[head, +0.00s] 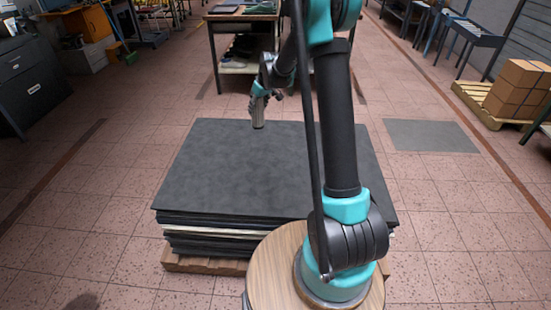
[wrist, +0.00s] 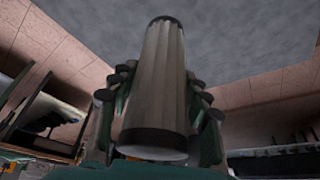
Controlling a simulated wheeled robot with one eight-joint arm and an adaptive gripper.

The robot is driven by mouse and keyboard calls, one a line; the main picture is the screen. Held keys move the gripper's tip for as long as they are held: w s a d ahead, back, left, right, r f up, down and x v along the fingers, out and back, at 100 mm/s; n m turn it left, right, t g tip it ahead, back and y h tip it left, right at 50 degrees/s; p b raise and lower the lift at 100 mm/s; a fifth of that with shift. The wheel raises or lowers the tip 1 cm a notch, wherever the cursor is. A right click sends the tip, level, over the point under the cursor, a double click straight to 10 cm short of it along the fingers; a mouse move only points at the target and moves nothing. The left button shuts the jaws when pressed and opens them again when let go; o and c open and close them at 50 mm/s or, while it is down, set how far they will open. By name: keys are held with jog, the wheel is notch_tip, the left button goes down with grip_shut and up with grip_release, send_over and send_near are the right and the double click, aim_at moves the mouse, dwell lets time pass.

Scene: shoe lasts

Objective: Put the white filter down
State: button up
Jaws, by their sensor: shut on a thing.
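The white filter (wrist: 160,85) is a pale ribbed cylinder with a dark band at each end. It fills the middle of the wrist view, with a finger of my gripper (wrist: 158,95) on either side. In the head view my gripper (head: 259,94) is shut on the filter (head: 258,112), which hangs roughly upright below it. The filter's lower end shows over the far edge of a stack of dark grey sheets (head: 260,175). I cannot tell whether it touches the stack.
The stack's top is flat and bare, and lies on a wooden pallet (head: 205,264). Behind it stands a workbench (head: 245,17) with a lower shelf. Boxes (head: 522,88) sit on a pallet at right. A dark cabinet (head: 30,80) is at left. A grey floor mat (head: 430,136) lies right.

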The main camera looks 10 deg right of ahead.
notch_tip(320, 180, down, 20)
jog(key=shift+a+r, duration=0.15)
dwell(0.4)
jog(key=o, duration=1.4)
